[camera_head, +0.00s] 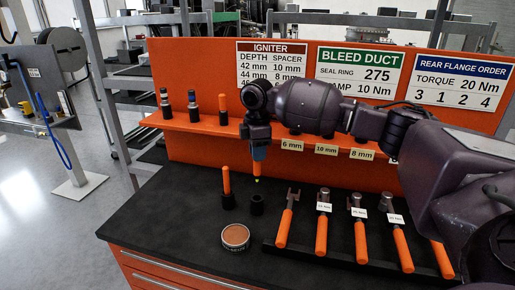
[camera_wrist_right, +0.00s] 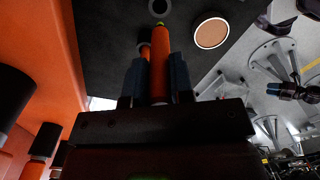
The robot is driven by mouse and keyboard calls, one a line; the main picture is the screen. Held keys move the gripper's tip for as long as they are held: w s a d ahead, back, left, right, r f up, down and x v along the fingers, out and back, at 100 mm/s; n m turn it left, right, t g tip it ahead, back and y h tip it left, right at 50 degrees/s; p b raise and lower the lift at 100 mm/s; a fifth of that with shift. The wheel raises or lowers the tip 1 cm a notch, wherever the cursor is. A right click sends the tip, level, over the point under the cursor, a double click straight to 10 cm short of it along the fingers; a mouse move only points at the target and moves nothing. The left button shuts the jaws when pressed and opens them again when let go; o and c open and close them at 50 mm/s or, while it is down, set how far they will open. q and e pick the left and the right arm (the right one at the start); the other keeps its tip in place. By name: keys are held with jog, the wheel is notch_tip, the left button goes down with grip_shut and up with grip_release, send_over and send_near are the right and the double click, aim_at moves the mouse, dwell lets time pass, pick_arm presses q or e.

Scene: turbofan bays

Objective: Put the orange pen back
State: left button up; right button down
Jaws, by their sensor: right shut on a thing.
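My right gripper (camera_head: 259,155) is shut on an orange pen (camera_head: 257,167) and holds it upright, its yellow-green tip down. The pen also shows in the right wrist view (camera_wrist_right: 160,62) between the blue fingers. A short black holder (camera_head: 257,204) stands on the bench just below the tip; a gap shows between them. The holder's dark round opening also shows in the right wrist view (camera_wrist_right: 158,7), close to the pen tip. A second orange pen (camera_head: 226,180) stands in another black holder (camera_head: 228,202) to the left. My left gripper is not in view.
A round tin with a brown top (camera_head: 235,237) sits in front of the holders. A black tool rack (camera_head: 320,252) with several orange-handled tools lies to the right. Behind, an orange shelf (camera_head: 180,124) carries upright black tools. The bench's left part is clear.

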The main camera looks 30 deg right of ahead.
aim_at(257, 175)
jog(key=shift+f+p, duration=1)
jog(key=shift+f, duration=1.7)
jog(key=shift+p, duration=0.3)
notch_tip(257, 175, down, 7)
jog(key=shift+r, duration=0.15)
dwell(4.5)
